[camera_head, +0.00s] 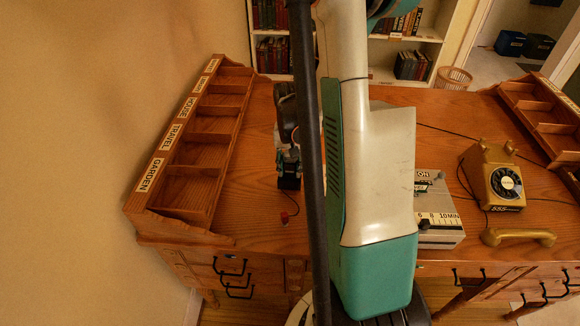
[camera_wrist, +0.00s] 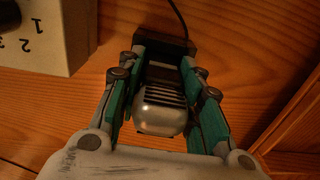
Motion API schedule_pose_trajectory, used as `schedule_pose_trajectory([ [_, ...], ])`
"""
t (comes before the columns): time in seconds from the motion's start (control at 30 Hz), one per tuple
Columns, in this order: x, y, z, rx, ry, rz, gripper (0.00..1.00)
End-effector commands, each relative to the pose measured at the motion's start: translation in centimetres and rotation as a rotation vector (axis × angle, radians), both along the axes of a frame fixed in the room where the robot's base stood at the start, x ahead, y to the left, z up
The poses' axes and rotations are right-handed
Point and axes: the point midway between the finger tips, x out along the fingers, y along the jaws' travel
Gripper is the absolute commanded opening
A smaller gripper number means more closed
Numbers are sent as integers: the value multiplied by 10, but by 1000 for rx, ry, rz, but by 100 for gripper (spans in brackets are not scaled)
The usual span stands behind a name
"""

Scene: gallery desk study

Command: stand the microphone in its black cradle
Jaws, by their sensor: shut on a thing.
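The microphone (camera_wrist: 160,108), silver with a dark slotted grille, lies between the teal fingers of my gripper (camera_wrist: 166,60) in the wrist view. My gripper is shut on it. A dark block (camera_wrist: 165,44) shows at the fingertips, beyond the microphone, with a thin black cable running from there to the top edge. I cannot tell whether this block is the black cradle or part of the microphone. In the head view my gripper (camera_head: 288,160) points down over the left part of the desk, with a black piece at its lower end. My arm hides much of the desk's middle.
A wooden pigeonhole rack (camera_head: 187,150) with labels stands left of my gripper. A grey box with numerals (camera_head: 440,217), also in the wrist view (camera_wrist: 50,35), and a yellow telephone (camera_head: 495,178) are on the right. A small red thing (camera_head: 285,217) lies near the front edge.

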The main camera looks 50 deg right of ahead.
Motion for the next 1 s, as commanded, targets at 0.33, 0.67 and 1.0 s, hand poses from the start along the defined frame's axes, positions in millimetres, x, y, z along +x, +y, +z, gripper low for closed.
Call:
schedule_pose_trajectory([
  [0.33,0,0,-2,0,0,0,53],
  [0.67,0,0,-1,0,0,0,53],
  [1.0,0,0,52,0,0,0,53],
])
